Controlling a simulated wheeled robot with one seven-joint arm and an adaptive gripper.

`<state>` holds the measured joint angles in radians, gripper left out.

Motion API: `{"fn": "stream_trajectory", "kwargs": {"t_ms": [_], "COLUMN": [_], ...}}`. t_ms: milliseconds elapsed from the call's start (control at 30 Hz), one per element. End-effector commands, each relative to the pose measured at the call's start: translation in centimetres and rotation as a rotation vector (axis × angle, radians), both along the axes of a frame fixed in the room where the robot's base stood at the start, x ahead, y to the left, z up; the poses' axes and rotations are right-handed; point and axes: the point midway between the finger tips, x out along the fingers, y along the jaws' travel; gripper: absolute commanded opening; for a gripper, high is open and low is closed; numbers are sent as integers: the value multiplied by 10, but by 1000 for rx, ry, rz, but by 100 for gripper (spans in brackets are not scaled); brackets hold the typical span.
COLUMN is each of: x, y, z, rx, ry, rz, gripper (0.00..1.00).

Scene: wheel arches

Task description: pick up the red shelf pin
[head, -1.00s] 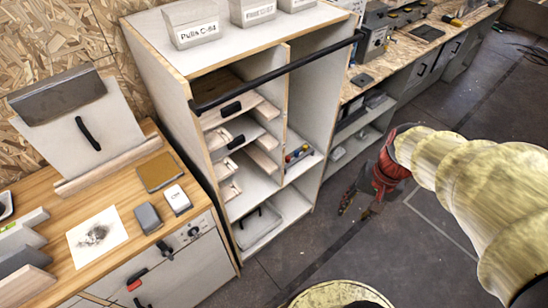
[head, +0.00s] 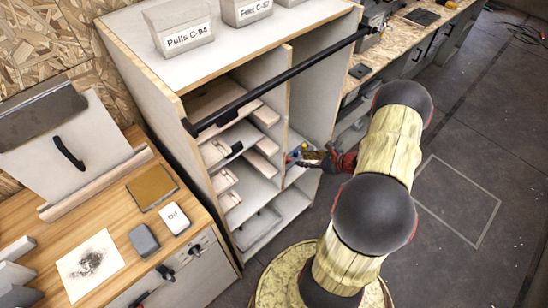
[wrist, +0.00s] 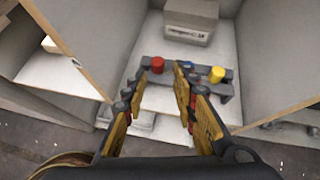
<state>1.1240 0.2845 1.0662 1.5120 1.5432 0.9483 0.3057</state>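The red shelf pin (wrist: 158,65) stands upright in a dark grey rack (wrist: 228,92) on a cabinet shelf. A yellow pin (wrist: 217,74) stands at the right of the rack, and a blue one (wrist: 188,65) is partly hidden by my right finger. My gripper (wrist: 162,76) is open, its two fingers reaching toward the rack with the red pin seen between the tips, nearer the left one. I cannot tell whether a finger touches it. In the head view my gripper (head: 313,157) is at the cabinet opening, partly covering the rack.
The cabinet's side walls (wrist: 262,60) stand close on both sides. A labelled grey box (wrist: 190,20) sits behind the rack. A black bar (head: 270,85) runs across the cabinet's front top. A wooden worktop (head: 110,215) is at the left; open floor (head: 465,190) is at the right.

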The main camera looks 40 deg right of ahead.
Motion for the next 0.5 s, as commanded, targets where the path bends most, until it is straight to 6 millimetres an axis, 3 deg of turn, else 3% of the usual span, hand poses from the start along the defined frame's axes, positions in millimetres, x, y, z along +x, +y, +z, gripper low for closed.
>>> {"fn": "stream_trajectory", "kwargs": {"t_ms": [500], "x": [33], "y": [13], "z": [-25], "rx": [29], "ry": [5], "rz": [-21], "gripper": [28]}}
